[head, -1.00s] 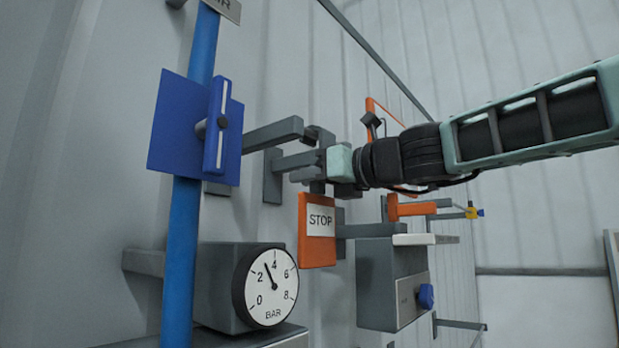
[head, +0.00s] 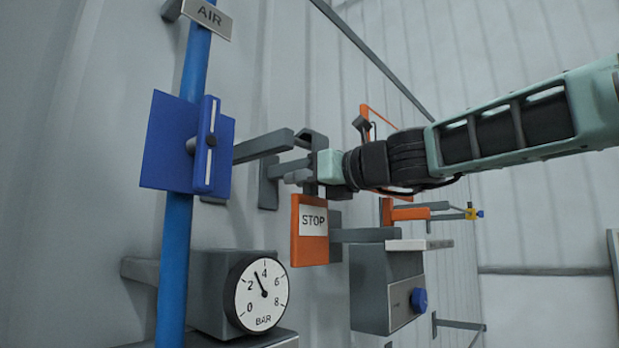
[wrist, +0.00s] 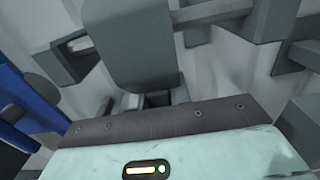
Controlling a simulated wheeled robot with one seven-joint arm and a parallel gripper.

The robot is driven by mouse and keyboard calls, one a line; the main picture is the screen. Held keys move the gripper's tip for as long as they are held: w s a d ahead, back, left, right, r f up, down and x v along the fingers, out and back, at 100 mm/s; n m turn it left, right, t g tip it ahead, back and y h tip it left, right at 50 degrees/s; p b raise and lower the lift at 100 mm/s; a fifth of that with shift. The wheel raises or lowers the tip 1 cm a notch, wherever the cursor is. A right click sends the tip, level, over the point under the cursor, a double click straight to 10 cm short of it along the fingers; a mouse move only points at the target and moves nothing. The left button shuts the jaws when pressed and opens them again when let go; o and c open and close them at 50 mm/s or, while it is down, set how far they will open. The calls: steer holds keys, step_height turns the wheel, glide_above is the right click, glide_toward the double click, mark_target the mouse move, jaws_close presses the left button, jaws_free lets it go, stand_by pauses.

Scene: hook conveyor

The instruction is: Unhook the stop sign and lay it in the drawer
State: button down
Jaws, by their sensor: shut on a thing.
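The stop sign (head: 310,248) is an orange plate with a white STOP label. In the head view it hangs about upright, directly below my gripper (head: 308,178). My gripper is shut at the sign's grey upper part, near a grey hook arm (head: 264,146). Whether the sign still rests on a hook is hidden. In the wrist view a grey block (wrist: 140,50) stands in the middle, above my pale green gripper body. A grey box (head: 375,300) with a blue knob is at the lower right of the sign; I cannot tell if it is the drawer.
A blue pipe (head: 176,250) with a blue valve plate (head: 165,145) stands on the left. A pressure gauge (head: 262,293) sits at lower left. An orange bracket (head: 408,213) is right of the sign. Open room lies at the lower right.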

steer(key=shift+r, duration=0.25)
steer(key=shift+s+d+r+p, duration=0.25)
steer(key=shift+r+p, duration=0.15)
steer(key=shift+r, duration=0.05)
steer(key=shift+s+d+r+p, duration=0.2)
steer(key=shift+d+r+p, duration=0.05)
steer(key=shift+r+p, duration=0.2)
steer(key=b+v, duration=0.3)
steer(key=v, duration=1)
stand_by(0.5)
steer(key=shift+s+d+r, duration=0.1)
stand_by(0.6)
